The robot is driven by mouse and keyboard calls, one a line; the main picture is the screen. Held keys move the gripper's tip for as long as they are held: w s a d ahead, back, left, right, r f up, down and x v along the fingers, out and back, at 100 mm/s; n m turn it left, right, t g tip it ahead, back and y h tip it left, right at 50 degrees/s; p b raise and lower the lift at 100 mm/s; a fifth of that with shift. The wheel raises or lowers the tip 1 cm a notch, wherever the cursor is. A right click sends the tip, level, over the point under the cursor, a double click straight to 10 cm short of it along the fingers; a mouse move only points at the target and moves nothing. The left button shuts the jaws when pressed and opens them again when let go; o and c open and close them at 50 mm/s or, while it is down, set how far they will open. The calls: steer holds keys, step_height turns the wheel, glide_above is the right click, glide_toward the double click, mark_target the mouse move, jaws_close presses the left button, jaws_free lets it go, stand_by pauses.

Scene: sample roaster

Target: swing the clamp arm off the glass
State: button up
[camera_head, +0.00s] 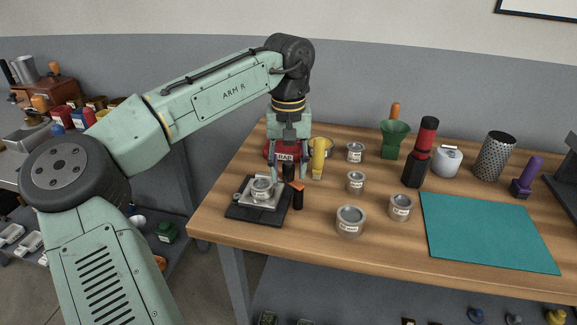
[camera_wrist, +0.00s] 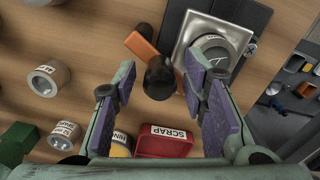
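A black base (camera_head: 243,212) carries a square silver plate (camera_head: 243,191) with a small labelled round vessel (camera_head: 262,188) on it, perhaps the glass. The vessel also shows in the wrist view (camera_wrist: 213,45). Beside the plate is an orange bar (camera_wrist: 141,46) with black ends, perhaps the clamp arm; it also shows in the head view (camera_head: 294,188). In the wrist view it lies beside the vessel, not across it. My gripper (camera_wrist: 160,76) is open, pointing down, with a black knob (camera_wrist: 159,80) between its purple pads. Contact cannot be told.
A red SCRAP bin (camera_wrist: 165,141) and a yellow object (camera_head: 318,160) stand close to my gripper. Several grey tins (camera_head: 350,222) stand to the right. A green mat (camera_head: 490,235) lies bare farther right. The table's front edge is close to the black base.

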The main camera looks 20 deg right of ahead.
jaws_close()
stand_by(0.6)
